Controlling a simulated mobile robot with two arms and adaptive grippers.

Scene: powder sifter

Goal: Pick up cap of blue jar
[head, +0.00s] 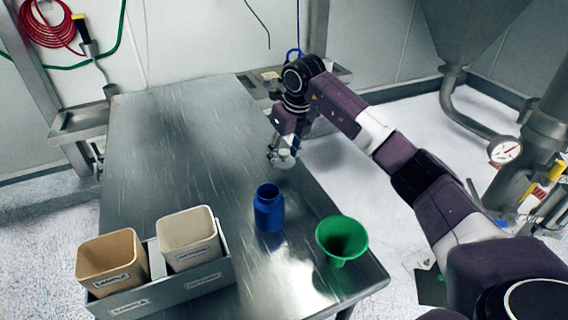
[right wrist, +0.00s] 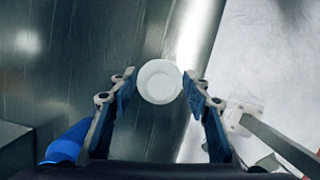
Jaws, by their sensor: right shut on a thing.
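The blue jar (head: 269,212) stands upright on the metal table, and its top looks open. Part of a blue object, likely the same jar, shows at the lower left of the right wrist view (right wrist: 66,146). My right gripper (head: 279,155) is beyond the jar, near the table's right edge. It is shut on a round white cap (head: 287,159), which sits between the fingertips in the right wrist view (right wrist: 159,82). The cap appears held above the table, apart from the jar. My left gripper is not in view.
A green funnel (head: 342,241) stands at the table's near right corner. A grey holder (head: 205,279) with a tan bin (head: 112,267) and a cream bin (head: 188,238) sits at the near left. The table's far half (head: 180,125) is clear.

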